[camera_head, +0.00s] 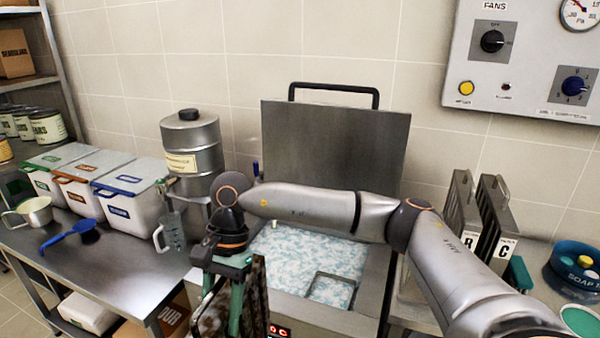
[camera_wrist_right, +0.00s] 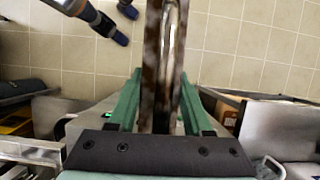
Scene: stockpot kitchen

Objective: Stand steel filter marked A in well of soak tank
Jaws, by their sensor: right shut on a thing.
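My right gripper (camera_head: 226,292) is shut on a dark, greasy, brown-stained filter (camera_head: 257,305). It hangs upright at the near left front of the soak tank (camera_head: 315,311), outside the foam. Its lower part is cut off by the picture edge, and I cannot read a mark on it. In the right wrist view, the filter (camera_wrist_right: 152,65) stands edge-on between the green fingers (camera_wrist_right: 160,100). The tank lid (camera_head: 335,140) is open. Whitish-blue foam (camera_head: 300,252) fills the tank, with a rectangular framed well (camera_head: 331,290) at its front right.
Filters marked B (camera_head: 463,207) and C (camera_head: 497,222) stand upright at the right, near a blue soap tub (camera_head: 575,272). A steel canister (camera_head: 192,150), a jug (camera_head: 170,235) and lidded bins (camera_head: 130,195) stand on the left. My right arm crosses above the tank.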

